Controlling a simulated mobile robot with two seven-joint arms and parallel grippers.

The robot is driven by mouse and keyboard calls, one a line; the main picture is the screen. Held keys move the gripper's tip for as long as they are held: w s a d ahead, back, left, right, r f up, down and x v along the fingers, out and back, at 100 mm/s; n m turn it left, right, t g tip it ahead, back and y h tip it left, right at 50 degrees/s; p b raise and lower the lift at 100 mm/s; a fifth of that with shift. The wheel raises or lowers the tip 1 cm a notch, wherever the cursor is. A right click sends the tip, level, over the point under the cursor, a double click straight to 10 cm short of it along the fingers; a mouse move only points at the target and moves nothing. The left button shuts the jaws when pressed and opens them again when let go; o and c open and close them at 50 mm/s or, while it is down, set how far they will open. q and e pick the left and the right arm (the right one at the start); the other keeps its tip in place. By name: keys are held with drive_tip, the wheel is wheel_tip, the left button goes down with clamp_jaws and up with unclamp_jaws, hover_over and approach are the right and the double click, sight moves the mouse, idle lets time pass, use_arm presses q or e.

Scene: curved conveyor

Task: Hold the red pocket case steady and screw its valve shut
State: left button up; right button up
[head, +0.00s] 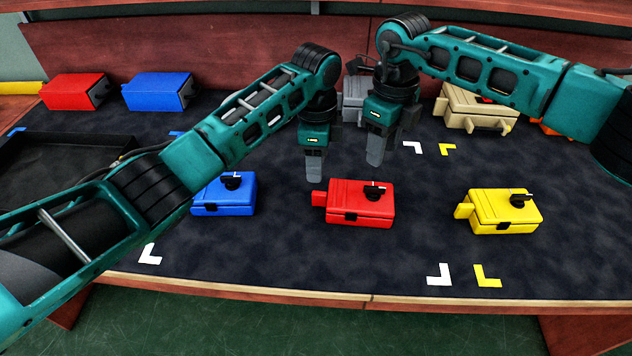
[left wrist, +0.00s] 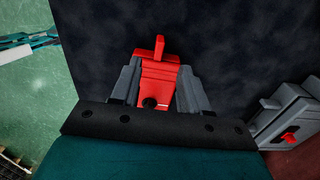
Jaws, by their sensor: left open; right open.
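The red pocket case (head: 350,208) lies flat on the dark mat in the middle of the head view, its tab pointing left. Its black valve knob (head: 374,192) sits on top, toward the right end. My left gripper (head: 313,168) is open and empty above and behind the case's tab end. In the left wrist view the red case (left wrist: 158,72) appears between the open fingers, with the knob (left wrist: 149,102) partly visible near the gripper body. My right gripper (head: 378,152) hangs open above and behind the knob, apart from it.
A blue case (head: 222,205) lies left of the red one and a yellow case (head: 508,213) right. Red (head: 70,92) and blue (head: 155,91) boxes, a grey case (head: 354,98) and a beige case (head: 470,112) stand behind. A black tray (head: 75,143) is at left. The mat in front is clear.

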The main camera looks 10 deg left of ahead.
sight(316, 192)
use_arm(q)
wheel_tip(316, 192, down, 11)
drive_tip(key=shift+r, duration=0.1)
idle(0.3)
clamp_jaws()
idle(0.7)
idle(1.1)
